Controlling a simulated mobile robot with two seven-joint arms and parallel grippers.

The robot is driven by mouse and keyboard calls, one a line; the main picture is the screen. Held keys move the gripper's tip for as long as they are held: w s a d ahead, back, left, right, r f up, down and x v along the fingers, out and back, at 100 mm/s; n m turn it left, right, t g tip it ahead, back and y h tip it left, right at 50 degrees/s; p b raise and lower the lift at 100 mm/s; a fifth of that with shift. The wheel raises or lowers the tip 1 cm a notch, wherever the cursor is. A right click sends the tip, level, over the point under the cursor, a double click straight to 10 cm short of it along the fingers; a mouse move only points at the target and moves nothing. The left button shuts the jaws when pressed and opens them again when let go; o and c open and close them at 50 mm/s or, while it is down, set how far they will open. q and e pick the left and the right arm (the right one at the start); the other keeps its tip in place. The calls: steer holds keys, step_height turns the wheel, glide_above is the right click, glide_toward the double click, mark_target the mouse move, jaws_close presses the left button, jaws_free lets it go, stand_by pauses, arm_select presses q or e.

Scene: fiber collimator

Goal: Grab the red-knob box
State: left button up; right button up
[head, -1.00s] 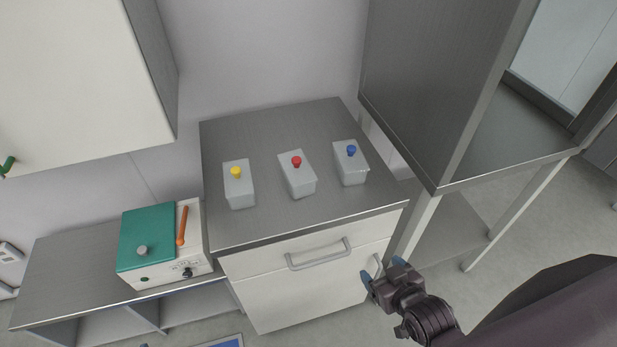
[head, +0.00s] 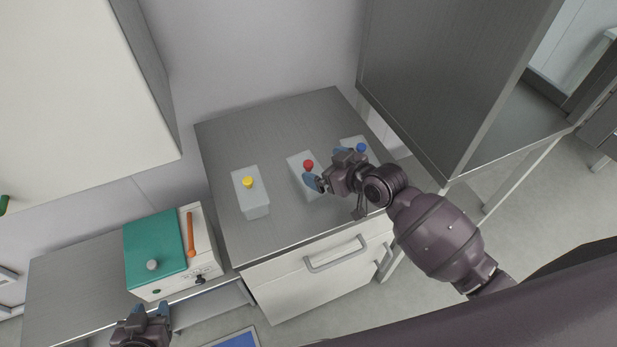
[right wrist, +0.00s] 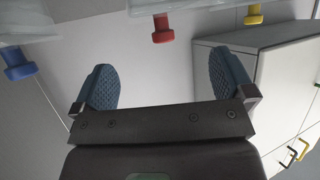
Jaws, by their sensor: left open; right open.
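The red-knob box (head: 299,169) is a pale translucent block with a red knob (head: 308,164), standing in the middle of three similar boxes on the metal cabinet top. My right gripper (head: 328,167) is open and empty, close to the right of the red knob, and partly covers this box and the blue-knob box. In the right wrist view the red knob (right wrist: 162,28) hangs upside down at the top, beyond the open fingers (right wrist: 165,86) and roughly centred between them. My left gripper (head: 149,311) is open and empty at the bottom left, low in front of the side shelf.
The yellow-knob box (head: 251,199) stands to the left, the blue-knob box (head: 352,142) to the right. A teal-lidded device (head: 156,250) sits on the lower left shelf. A tall grey cabinet (head: 440,70) rises at the right. The cabinet top is clear behind the boxes.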

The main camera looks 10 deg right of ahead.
mark_target(305, 161)
steer(key=shift+x, duration=3.95)
steer(key=shift+s+d+f, duration=0.1)
steer(key=c, duration=1)
